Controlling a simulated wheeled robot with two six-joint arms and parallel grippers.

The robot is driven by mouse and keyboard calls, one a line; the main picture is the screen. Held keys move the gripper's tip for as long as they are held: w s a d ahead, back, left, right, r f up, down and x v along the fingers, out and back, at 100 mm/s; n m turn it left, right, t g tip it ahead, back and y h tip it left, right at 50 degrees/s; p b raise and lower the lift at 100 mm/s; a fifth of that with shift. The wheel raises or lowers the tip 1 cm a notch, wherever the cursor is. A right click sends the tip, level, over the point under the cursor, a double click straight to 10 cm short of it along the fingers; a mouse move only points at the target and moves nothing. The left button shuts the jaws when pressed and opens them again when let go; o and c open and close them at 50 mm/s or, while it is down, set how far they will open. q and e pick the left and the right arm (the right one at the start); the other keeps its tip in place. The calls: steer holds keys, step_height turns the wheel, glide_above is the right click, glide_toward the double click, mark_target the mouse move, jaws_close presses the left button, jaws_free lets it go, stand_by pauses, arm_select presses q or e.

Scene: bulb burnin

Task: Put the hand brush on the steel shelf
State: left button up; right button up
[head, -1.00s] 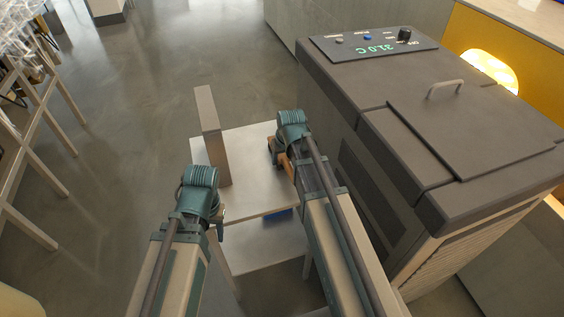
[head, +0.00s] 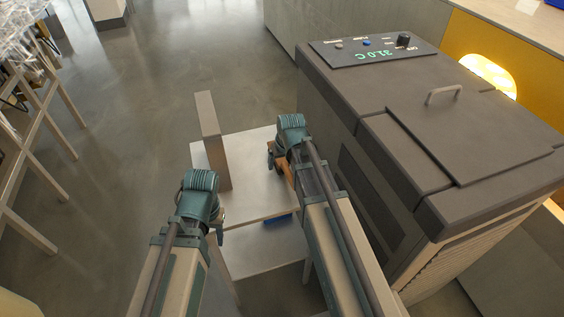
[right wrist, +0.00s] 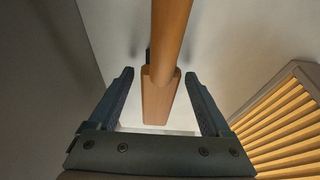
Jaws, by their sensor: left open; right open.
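The hand brush shows in the right wrist view as an orange-brown wooden handle (right wrist: 170,35) with a wider wooden end (right wrist: 158,95). It lies between the two fingers of my right gripper (right wrist: 160,78), which is open with gaps at both sides. In the head view a bit of brown wood (head: 286,171) shows beside my right gripper (head: 271,155), mostly hidden by my arm. The steel shelf (head: 260,152) is a pale low unit with an upper and a lower board (head: 258,252). My left gripper (head: 219,232) is open and empty at the shelf's left front corner.
A large grey-brown cabinet (head: 455,130) with a green display stands close to the right of my right arm. An upright beige panel (head: 213,140) stands at the shelf's left side. Something blue (head: 277,219) sits under the upper board.

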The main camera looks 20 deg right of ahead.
mark_target(286, 167)
steer(key=p+v, duration=1)
steer(key=v, duration=0.1)
steer(key=shift+s+r+p, duration=0.1)
steer(key=shift+r+p, duration=0.25)
steer(key=shift+r, duration=0.05)
steer(key=s+a+f+n+g+h, duration=0.1)
steer(key=s+a+n+g, duration=0.2)
steer(key=s+a, duration=1.1)
steer(key=s+g, duration=0.1)
steer(key=s, duration=0.1)
steer(key=shift+s+a+h, duration=0.2)
steer(key=shift+s+h, duration=0.05)
steer(key=shift+h, duration=0.05)
steer(key=shift+f, duration=0.1)
